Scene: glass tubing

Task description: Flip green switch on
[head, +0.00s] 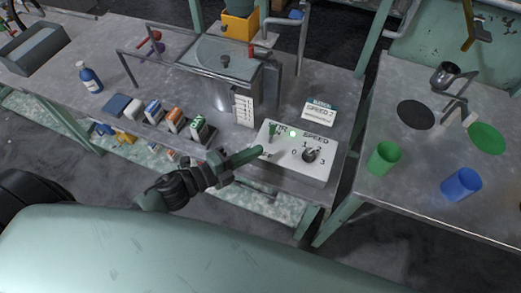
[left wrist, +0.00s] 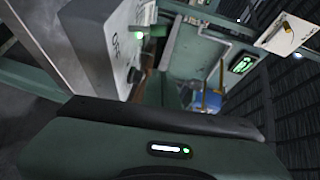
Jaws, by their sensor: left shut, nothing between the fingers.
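The white control box (head: 318,172) sits on the near right part of the metal bench, labelled SPEED. Its small green switch (head: 272,131) stands at the upper left of the panel, lever seemingly upright. A green light (head: 292,133) beside it glows. A dark round knob (head: 310,155) sits to the right, among speed numbers. My left gripper (head: 258,152) is shut and empty, its green fingertips at the panel's left edge, just below the switch. Whether they touch the box is unclear. In the left wrist view the box (left wrist: 92,40) shows edge-on; the switch cannot be made out clearly. My right gripper is not in view.
A lidded metal tank (head: 222,90) stands behind the box. Several small cartons (head: 175,117) and a blue bottle (head: 90,77) are to the left. A SPEED 2 card (head: 319,113) stands behind. Green (head: 383,158) and blue (head: 461,184) cups are on the right table.

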